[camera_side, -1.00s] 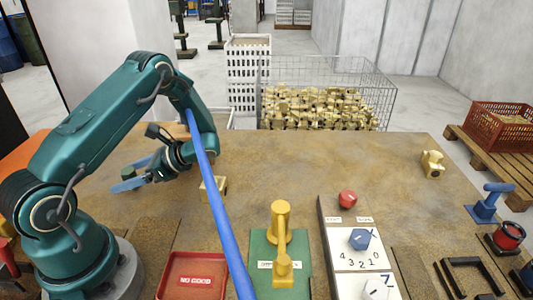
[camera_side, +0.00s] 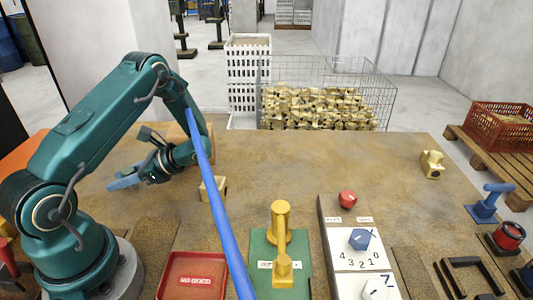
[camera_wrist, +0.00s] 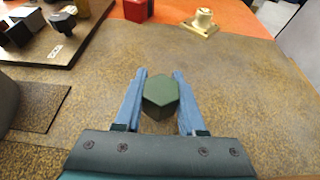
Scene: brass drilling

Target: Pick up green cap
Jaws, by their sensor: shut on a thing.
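The green cap (camera_wrist: 160,90) is a dark green, hexagonal piece. In the wrist view it sits between the blue fingers of my gripper (camera_wrist: 160,95), near their tips. My gripper is shut on it. In the side view my gripper (camera_side: 125,183) is low over the left part of the worktable, left of a brass block; the cap cannot be made out there. I cannot tell whether the cap still touches the table.
A brass block (camera_side: 212,189) stands right of my gripper. A blue bar crosses the side view. A red NO GOOD tray (camera_side: 192,255), a green plate with a yellow fixture (camera_side: 281,240) and a dial panel (camera_side: 360,250) line the front.

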